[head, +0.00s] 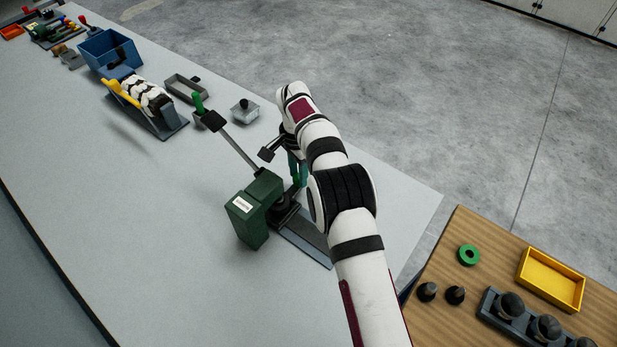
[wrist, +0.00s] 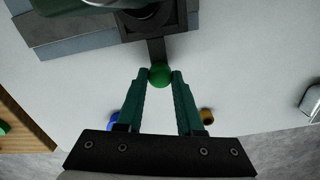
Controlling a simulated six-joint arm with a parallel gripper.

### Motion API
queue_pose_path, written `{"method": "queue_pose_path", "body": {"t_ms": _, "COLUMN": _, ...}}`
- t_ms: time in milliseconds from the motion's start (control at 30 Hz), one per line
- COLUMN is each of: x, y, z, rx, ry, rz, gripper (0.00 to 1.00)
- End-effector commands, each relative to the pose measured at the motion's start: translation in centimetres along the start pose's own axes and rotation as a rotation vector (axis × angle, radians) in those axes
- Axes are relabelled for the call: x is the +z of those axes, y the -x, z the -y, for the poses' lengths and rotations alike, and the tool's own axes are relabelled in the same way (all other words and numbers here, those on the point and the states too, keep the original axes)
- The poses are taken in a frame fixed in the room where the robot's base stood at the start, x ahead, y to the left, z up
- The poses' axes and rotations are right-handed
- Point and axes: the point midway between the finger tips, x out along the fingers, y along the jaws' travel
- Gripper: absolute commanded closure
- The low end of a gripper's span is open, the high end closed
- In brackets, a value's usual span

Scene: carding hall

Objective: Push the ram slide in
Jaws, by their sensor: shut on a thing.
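A green machine block (head: 252,212) with a white label stands on a dark base plate on the grey bench. A black slide part (head: 285,208) sits beside it on the base, partly behind my arm. In the wrist view a dark bar (wrist: 156,50) sticks out from the machine and ends in a round green knob (wrist: 160,76). My gripper (wrist: 161,73) has its two teal fingertips shut on this knob, one on each side. In the head view my gripper (head: 298,175) points down just behind the block, and the knob is hard to make out there.
A wooden table (head: 440,270) is at right.

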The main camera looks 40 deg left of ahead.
Motion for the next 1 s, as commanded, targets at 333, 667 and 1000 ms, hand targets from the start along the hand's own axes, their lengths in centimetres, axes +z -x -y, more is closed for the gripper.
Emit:
{"method": "queue_pose_path", "body": {"t_ms": 333, "x": 0.2, "y": 0.1, "z": 0.6, "rx": -0.018, "ry": 0.009, "rz": -0.003, "gripper": 0.48}}
{"method": "queue_pose_path", "body": {"t_ms": 667, "x": 0.1, "y": 0.1, "z": 0.4, "rx": -0.013, "ry": 0.006, "rz": -0.002, "gripper": 0.34}}
{"method": "queue_pose_path", "body": {"t_ms": 1000, "x": 0.1, "y": 6.4, "z": 0.4, "rx": -0.018, "ry": 0.005, "rz": -0.004, "gripper": 0.34}}
